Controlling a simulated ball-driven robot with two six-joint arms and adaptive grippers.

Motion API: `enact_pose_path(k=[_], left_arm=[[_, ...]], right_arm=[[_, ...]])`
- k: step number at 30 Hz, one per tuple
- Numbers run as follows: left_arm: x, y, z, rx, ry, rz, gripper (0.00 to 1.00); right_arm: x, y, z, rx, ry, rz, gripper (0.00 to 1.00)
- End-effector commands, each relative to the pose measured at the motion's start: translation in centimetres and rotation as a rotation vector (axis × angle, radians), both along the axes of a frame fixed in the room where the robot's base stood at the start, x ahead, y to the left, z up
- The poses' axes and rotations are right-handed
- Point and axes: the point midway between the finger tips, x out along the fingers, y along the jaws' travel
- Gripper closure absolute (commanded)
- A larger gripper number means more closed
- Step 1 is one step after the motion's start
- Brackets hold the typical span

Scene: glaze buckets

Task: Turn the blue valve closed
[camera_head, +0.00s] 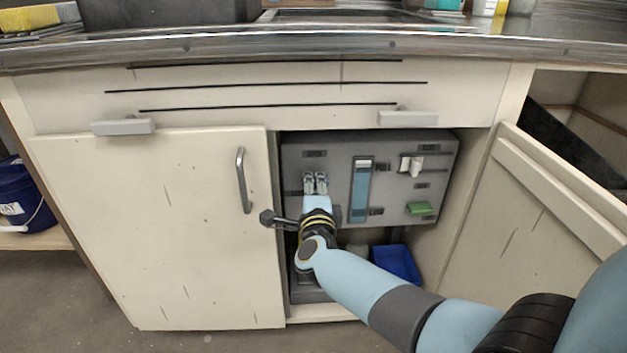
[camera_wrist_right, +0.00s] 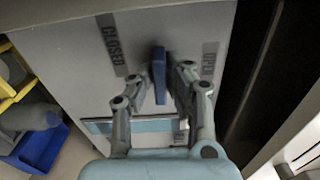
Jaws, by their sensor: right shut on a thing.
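The blue valve handle (camera_wrist_right: 159,75) shows in the right wrist view on the grey panel (camera_wrist_right: 70,45). It points up in that picture, between the CLOSED label (camera_wrist_right: 112,45) on the left and the OPEN label (camera_wrist_right: 208,65) on the right. My right gripper (camera_wrist_right: 162,88) is shut on the handle, one finger on each side. In the head view my right gripper (camera_head: 315,183) is at the left part of the grey panel (camera_head: 335,150) inside the cabinet; the handle is hidden there. My left gripper is not in view.
The panel also carries a blue strip (camera_head: 361,190), a white fitting (camera_head: 411,165) and a green block (camera_head: 419,208). A blue bin (camera_head: 397,262) stands below. A shut cabinet door (camera_head: 150,230) is on the left, and an open door (camera_head: 545,200) on the right.

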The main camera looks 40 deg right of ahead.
Motion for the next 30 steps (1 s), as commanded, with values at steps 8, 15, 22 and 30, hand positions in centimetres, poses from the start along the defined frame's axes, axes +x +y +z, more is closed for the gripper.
enact_pose_path(k=[8, 15, 22, 30], left_arm=[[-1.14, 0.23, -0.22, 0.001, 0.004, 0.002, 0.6], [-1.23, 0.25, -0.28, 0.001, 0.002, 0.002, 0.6], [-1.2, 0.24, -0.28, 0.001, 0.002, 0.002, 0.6], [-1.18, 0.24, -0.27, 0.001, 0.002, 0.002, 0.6]], right_arm=[[-0.03, 0.14, -0.17, -0.058, 0.04, 0.002, 1.0], [-0.06, 0.14, -0.27, -0.067, 0.047, 0.002, 1.0], [-0.07, 0.13, -0.29, -0.067, 0.047, 0.002, 0.85], [-0.03, 0.07, -0.17, -0.066, 0.044, 0.001, 0.64]])
